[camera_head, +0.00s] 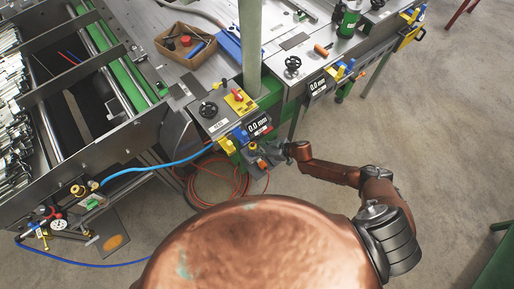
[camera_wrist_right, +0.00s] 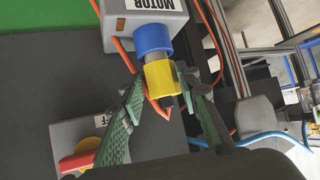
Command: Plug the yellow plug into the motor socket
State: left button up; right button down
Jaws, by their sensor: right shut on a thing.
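The motor socket (camera_wrist_right: 153,39) is a blue round sleeve under a grey box (camera_wrist_right: 145,18) labelled MOTOR in the right wrist view. The yellow plug (camera_wrist_right: 160,80) is lined up just below the blue sleeve, with a short grey section between blue and yellow. I cannot tell how deep it sits. My right gripper (camera_wrist_right: 160,82) is shut on the yellow plug, its green-padded fingers on either side. In the head view my right gripper (camera_head: 278,152) is at the front of the machine; the plug is too small to make out there. My left gripper is out of view.
An orange cable loops close around the plug. A grey box (camera_wrist_right: 78,135) with a red and yellow switch lies at the lower left of the wrist view. In the head view, a display panel (camera_head: 258,125) stands beside my right gripper; an orange hose (camera_head: 205,185) coils on the floor.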

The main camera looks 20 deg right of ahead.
jog(key=shift+f, duration=0.4)
jog(key=c, duration=1.4)
grip_release()
jog(key=shift+d, duration=0.1)
jog(key=shift+s+d+r+p, duration=0.3)
jog(key=shift+r, duration=0.15)
jog(key=p+v, duration=0.2)
jog(key=v, duration=0.1)
jog(key=shift+s+d+r, duration=0.15)
jog(key=shift+s+d, duration=0.1)
